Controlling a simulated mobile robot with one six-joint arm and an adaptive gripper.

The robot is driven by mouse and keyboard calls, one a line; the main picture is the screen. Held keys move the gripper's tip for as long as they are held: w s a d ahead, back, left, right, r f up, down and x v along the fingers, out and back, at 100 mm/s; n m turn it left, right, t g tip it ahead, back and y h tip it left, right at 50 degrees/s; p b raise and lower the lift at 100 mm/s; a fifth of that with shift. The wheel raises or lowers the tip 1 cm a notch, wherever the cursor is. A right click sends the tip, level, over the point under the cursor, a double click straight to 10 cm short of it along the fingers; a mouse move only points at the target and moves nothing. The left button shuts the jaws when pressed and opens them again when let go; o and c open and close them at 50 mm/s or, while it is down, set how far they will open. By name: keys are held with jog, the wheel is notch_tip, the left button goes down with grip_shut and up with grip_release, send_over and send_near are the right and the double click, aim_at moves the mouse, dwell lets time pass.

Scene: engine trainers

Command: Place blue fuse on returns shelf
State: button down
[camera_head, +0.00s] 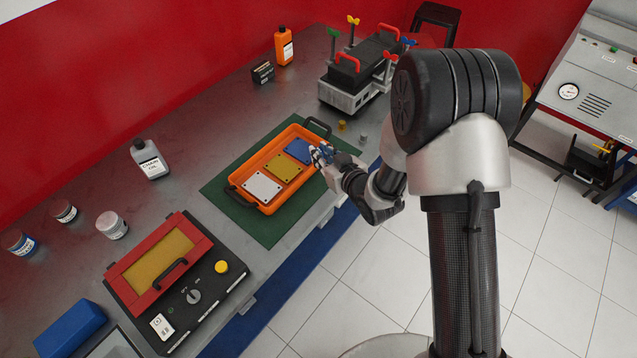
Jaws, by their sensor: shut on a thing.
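My gripper (319,153) is over the right edge of an orange tray, beside the blue plate (298,150). It is shut on a small blue piece (326,151), which I take for the blue fuse. The fingers cover much of the piece, so its shape is unclear. I cannot tell whether it touches the tray or the blue plate. I cannot identify the returns shelf in this view.
The orange tray (266,209) lies on a green mat (222,189) and also holds yellow and white plates. An engine block (345,98) stands behind. A black-and-red box (205,300) and bottles stand to the left.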

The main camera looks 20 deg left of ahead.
aim_at(322, 189)
notch_tip(322, 189, down, 11)
jog(key=b, duration=0.2)
jog(key=shift+d+b, duration=0.1)
jog(key=shift+b, duration=0.3)
jog(key=shift+f, duration=0.2)
jog(key=c, duration=2)
grip_release()
jog(key=shift+f, duration=0.1)
jog(key=o, duration=0.5)
jog(key=shift+c, duration=0.2)
jog(key=shift+r, duration=0.25)
jog(key=p+v, duration=0.2)
jog(key=v, duration=1)
jog(key=shift+p, duration=0.3)
